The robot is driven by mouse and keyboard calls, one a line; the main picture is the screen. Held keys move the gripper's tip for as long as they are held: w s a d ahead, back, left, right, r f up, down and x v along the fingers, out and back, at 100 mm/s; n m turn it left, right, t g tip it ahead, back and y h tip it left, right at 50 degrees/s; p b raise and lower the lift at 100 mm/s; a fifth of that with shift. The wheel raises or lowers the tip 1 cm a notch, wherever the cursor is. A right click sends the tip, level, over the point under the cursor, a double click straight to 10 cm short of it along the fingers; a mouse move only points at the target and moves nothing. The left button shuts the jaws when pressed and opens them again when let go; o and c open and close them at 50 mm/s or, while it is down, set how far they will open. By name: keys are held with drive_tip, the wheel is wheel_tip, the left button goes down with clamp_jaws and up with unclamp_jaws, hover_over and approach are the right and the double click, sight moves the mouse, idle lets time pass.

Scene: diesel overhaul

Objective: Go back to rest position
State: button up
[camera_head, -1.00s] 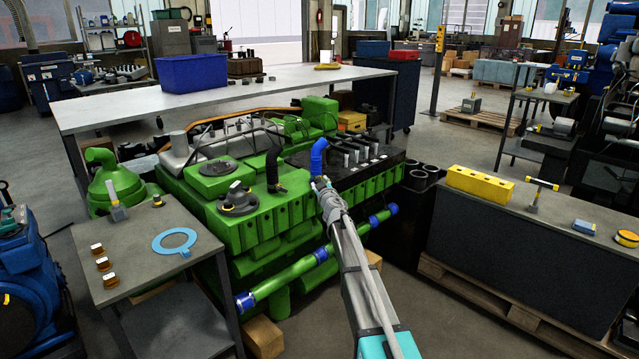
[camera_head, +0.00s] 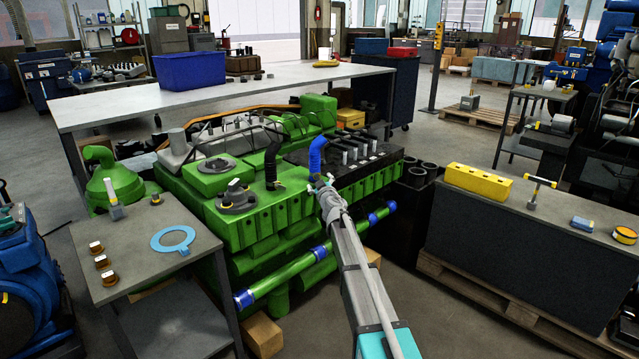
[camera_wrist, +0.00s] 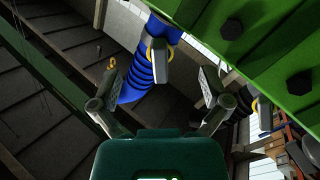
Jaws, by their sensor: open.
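My gripper (camera_wrist: 160,93) is open in the wrist view, with its two fingers spread wide apart and nothing held between them. A blue ribbed hose (camera_wrist: 138,78) stands beyond the fingers, with a grey clamp-like piece and a yellow ring at its upper end. In the head view my arm reaches forward to the front of the green engine (camera_head: 262,230). My gripper (camera_head: 321,186) there is just below the bent blue hose (camera_head: 317,155), which stands upright on the engine.
A small table (camera_head: 135,235) with a light-blue ring (camera_head: 173,240) stands at the left. A dark bench (camera_head: 510,245) with a yellow block (camera_head: 478,182) stands at the right. A long table (camera_head: 120,108) with a blue bin (camera_head: 191,72) is behind the engine.

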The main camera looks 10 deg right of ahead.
drive_tip(key=shift+s, duration=0.1)
drive_tip(key=s, duration=0.4)
drive_tip(key=shift+s+d, duration=0.3)
drive_tip(key=shift+s, duration=0.1)
idle(0.3)
